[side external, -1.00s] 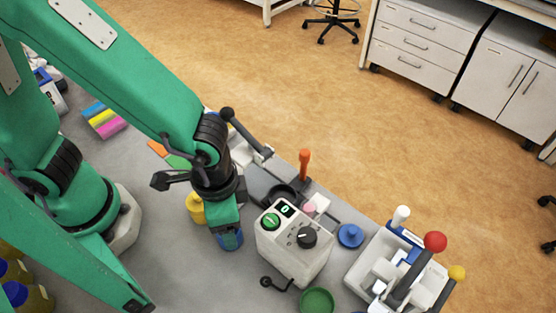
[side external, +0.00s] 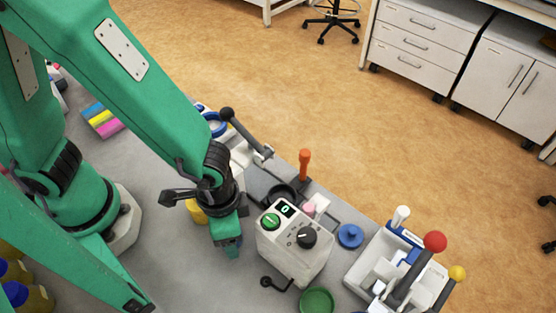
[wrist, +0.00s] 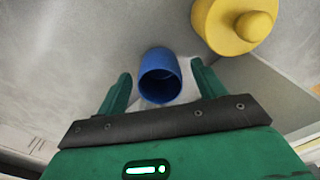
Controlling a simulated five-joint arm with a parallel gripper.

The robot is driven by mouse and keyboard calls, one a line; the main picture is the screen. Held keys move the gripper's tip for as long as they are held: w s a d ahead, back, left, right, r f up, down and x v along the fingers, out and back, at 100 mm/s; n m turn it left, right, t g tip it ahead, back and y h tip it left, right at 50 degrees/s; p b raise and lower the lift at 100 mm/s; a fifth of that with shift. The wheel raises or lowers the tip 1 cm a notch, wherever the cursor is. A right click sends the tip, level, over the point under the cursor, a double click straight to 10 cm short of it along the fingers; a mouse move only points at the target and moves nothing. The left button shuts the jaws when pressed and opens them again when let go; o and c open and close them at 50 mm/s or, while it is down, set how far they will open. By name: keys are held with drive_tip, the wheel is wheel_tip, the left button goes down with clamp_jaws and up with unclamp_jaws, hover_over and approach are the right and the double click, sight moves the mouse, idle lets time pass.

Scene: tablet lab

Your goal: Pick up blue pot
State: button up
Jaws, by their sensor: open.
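The blue pot (wrist: 160,88) is an open round cup, seen in the wrist view with its mouth facing the camera. It lies between the two fingers of my gripper (wrist: 161,74), with a visible gap on each side. My gripper is open. In the side view my gripper (side external: 228,248) points down over the table beside the grey control box, and it hides the blue pot there. I cannot tell the exact height of the fingers against the pot.
A yellow pot with a knobbed lid (wrist: 235,24) stands close to the pot and also shows behind my gripper in the side view (side external: 197,211). The grey control box (side external: 294,250) stands to the right.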

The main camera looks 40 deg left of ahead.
drive_tip(key=shift+c, duration=0.4)
drive_tip(key=c, duration=1)
drive_tip(key=shift+o, duration=0.2)
drive_tip(key=shift+r, duration=0.2)
wheel_tip(320, 180, up, 10)
drive_tip(key=shift+f, duration=0.15)
